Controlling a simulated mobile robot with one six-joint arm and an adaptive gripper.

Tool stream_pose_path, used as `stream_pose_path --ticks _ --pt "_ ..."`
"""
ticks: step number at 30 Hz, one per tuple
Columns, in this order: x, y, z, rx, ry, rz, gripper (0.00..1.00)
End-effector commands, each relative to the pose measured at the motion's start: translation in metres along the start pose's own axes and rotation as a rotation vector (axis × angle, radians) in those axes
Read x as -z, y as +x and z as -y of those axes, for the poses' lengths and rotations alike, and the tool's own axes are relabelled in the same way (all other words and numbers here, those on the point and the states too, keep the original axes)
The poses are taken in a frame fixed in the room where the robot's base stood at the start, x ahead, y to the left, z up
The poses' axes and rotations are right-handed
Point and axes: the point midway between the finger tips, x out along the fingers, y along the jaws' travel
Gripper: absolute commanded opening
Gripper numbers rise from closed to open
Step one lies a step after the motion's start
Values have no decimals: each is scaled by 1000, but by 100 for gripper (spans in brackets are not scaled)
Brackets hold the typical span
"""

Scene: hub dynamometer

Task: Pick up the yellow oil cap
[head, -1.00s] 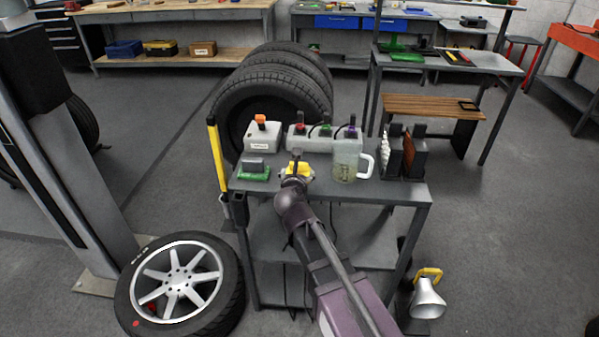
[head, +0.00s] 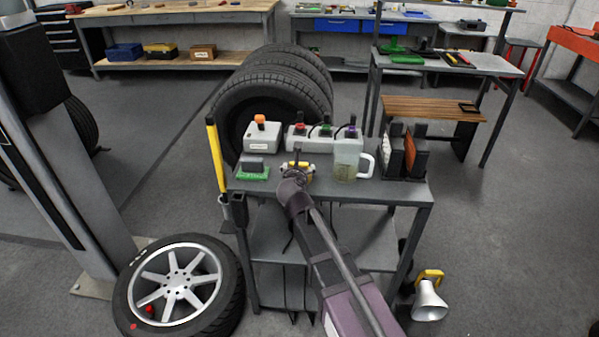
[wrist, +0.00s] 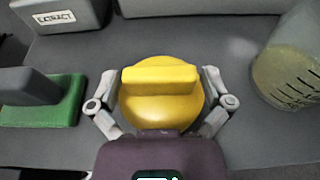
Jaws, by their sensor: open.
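The yellow oil cap (wrist: 160,98) lies on the grey cart top, a round disc with a raised bar handle across it. In the wrist view my gripper (wrist: 162,86) is open, with one finger on each side of the cap. The fingertips are level with the ends of the bar, and small gaps seem to show between fingers and cap. In the head view the cap (head: 309,168) is partly hidden behind my gripper (head: 297,168). I cannot tell the exact fingertip height above the cart top.
A clear measuring jug (head: 347,160) stands right of the cap. A green-based block (head: 253,168) is to its left. Behind are a grey box with an orange knob (head: 262,135) and a grey box with several coloured knobs (head: 312,142). Dark upright holders (head: 404,155) stand at the right.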

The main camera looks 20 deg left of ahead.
Motion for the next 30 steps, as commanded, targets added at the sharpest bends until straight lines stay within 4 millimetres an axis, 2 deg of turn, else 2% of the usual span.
stream_pose_path --ticks 8,9,15,17,18,30 --pt "0 0 0 0 0 0 100" --pt "0 0 0 0 0 0 97" --pt "0 0 0 0 0 0 38" --pt "0 0 0 0 0 0 34" --pt "0 0 0 0 0 0 26" --pt "-4 -1 1 1 0 0 26"
